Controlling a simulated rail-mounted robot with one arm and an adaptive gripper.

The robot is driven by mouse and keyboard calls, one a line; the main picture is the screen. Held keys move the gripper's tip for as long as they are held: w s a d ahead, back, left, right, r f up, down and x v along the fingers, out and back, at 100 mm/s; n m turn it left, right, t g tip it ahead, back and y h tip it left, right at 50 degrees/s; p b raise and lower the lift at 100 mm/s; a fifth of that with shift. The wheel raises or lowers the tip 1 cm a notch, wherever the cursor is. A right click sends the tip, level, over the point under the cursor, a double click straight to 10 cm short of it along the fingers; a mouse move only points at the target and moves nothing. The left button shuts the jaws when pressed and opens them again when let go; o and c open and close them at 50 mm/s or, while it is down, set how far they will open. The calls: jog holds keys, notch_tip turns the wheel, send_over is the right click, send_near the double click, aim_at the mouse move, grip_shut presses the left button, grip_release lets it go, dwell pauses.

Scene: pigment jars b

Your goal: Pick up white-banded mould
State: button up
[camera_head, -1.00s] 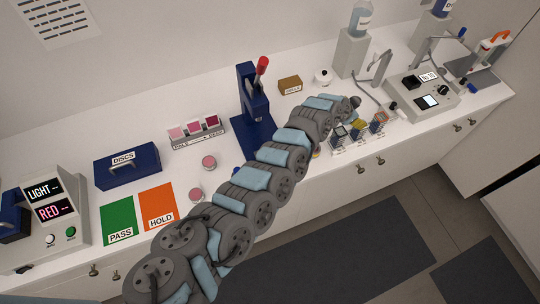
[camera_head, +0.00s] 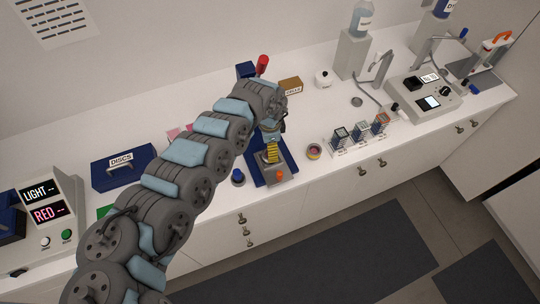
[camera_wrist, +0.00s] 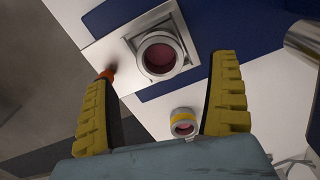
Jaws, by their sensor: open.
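A round mould with a pale grey-white ring and dark pink filling (camera_wrist: 161,55) sits in a square metal seat on the press's plate in the wrist view. It looks like the white-banded mould, though its band is hard to make out. In the head view my gripper hides it. My gripper (camera_wrist: 165,66) is open and empty, its yellow fingers pointing at the plate with the mould between their tips in the picture. It shows over the press in the head view (camera_head: 271,153).
The press has a blue base (camera_head: 260,172), an orange knob (camera_head: 279,175) and a red-tipped lever (camera_head: 262,64). A blue-banded mould (camera_head: 238,177) stands left of it. Small racks (camera_head: 358,137) stand to the right. A brown box (camera_head: 290,86) and white pot (camera_head: 323,77) are behind.

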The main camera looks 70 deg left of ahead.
notch_tip(320, 180, down, 2)
jog(key=shift+d, duration=0.1)
jog(key=shift+f, duration=1.7)
jog(key=c, duration=1.4)
jog(key=shift+o, duration=0.2)
jog(key=shift+r+p, duration=0.1)
jog(key=shift+p, duration=0.2)
